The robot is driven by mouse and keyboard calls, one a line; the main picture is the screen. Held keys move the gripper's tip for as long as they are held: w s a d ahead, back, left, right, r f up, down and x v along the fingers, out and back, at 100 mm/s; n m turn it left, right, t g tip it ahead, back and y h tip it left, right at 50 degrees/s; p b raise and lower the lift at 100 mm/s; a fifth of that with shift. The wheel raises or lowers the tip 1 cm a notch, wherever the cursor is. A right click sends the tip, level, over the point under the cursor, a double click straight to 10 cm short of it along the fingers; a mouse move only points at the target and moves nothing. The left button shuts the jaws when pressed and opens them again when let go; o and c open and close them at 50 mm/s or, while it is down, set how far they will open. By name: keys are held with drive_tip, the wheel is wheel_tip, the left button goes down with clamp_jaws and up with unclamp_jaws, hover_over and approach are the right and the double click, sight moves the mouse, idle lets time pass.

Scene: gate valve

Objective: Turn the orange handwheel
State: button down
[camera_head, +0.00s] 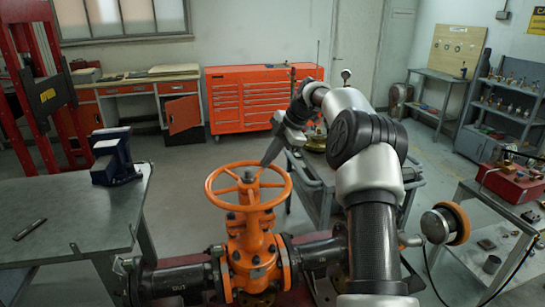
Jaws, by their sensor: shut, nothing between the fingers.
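The orange handwheel (250,207) sits flat on top of the orange gate valve (252,245), with its stem and hub in the middle of the rim. My arm reaches from the right and bends down over the back of the wheel. My gripper (265,164) is shut and empty, its dark fingers pointing down and left. The fingertips show at the far right part of the rim, overlapping it in the picture. I cannot tell whether they touch the rim or stand just behind or above it.
Dark flanged pipes (175,281) run from both sides of the valve. A steel table (80,215) with a blue vise (115,157) stands at left. A grey cart (325,190) is behind the arm, and a bench with a red box (507,183) is at right.

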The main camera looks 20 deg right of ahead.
sight(242, 165)
drive_tip(key=shift+w+a+p, duration=0.75)
drive_tip(key=shift+w, duration=0.2)
drive_tip(key=shift+w+a+f+p, duration=0.1)
drive_tip(key=shift+w+a, duration=0.15)
drive_tip(key=shift+a, duration=0.2)
drive_tip(key=shift+w+a+r+p, duration=0.1)
drive_tip(key=shift+w+a+p, duration=0.1)
drive_tip(key=shift+a, duration=0.25)
drive_tip(key=shift+w+a+f+p, duration=0.1)
drive_tip(key=shift+w+a, duration=0.15)
drive_tip(key=shift+a, duration=0.2)
drive_tip(key=shift+w+a+f+n, duration=0.1)
drive_tip(key=shift+w+a+n, duration=0.1)
drive_tip(key=shift+a+n, duration=0.4)
drive_tip(key=shift+a+f+g, duration=0.1)
drive_tip(key=shift+a+g, duration=0.2)
